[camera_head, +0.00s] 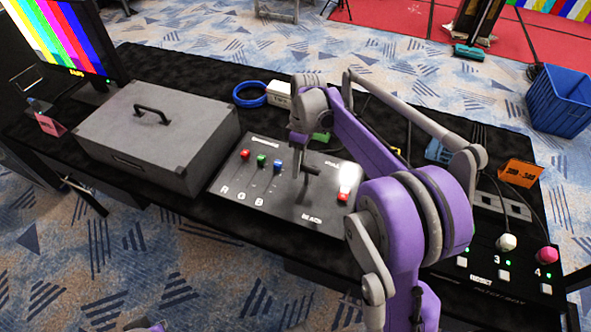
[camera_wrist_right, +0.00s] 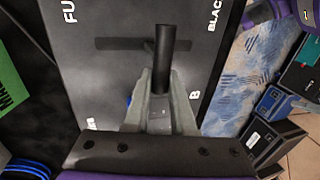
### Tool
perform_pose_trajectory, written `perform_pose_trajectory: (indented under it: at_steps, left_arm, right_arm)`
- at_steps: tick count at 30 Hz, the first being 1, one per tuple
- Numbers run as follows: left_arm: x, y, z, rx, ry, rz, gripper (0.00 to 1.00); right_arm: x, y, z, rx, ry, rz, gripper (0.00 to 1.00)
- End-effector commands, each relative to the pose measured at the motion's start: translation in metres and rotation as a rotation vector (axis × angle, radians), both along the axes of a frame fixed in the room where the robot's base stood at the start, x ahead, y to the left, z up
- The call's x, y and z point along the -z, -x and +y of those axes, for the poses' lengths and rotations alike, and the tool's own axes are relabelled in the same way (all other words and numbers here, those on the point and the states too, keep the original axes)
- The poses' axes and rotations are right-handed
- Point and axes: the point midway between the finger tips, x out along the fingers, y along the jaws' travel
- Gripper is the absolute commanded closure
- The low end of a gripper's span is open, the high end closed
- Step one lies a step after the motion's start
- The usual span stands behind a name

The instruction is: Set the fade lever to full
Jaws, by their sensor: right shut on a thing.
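The fade lever (camera_head: 307,178) stands up from the dark control panel (camera_head: 270,205) on the black table. In the right wrist view the lever (camera_wrist_right: 165,50) is a dark rod in front of a dark slot running between the FULL and BLACK labels. It appears nearer the BLACK end. My right gripper (camera_head: 299,150) comes down over the lever from above. In the wrist view its grey fingers (camera_wrist_right: 160,105) are close on either side of the lever and shut on it. The exact contact is partly hidden.
A blue cable coil (camera_head: 250,93) lies behind. A patch box (camera_head: 490,262) with plugs is at the right.

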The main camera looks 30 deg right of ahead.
Motion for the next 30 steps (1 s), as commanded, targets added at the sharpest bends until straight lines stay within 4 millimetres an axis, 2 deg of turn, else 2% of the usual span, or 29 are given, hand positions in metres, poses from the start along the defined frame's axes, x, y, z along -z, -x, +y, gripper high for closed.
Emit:
perform_pose_trajectory:
  at_steps: [15,30]
  left_arm:
    - [-0.01,-0.001,0.0,0.0,0.0,-0.003,1.0]
    - [-0.01,-0.001,0.0,0.0,0.0,-0.003,1.0]
  right_arm:
    - [0.008,-0.023,-0.028,0.002,0.003,-0.002,1.0]
    - [0.016,-0.031,-0.038,0.002,-0.095,0.082,1.0]
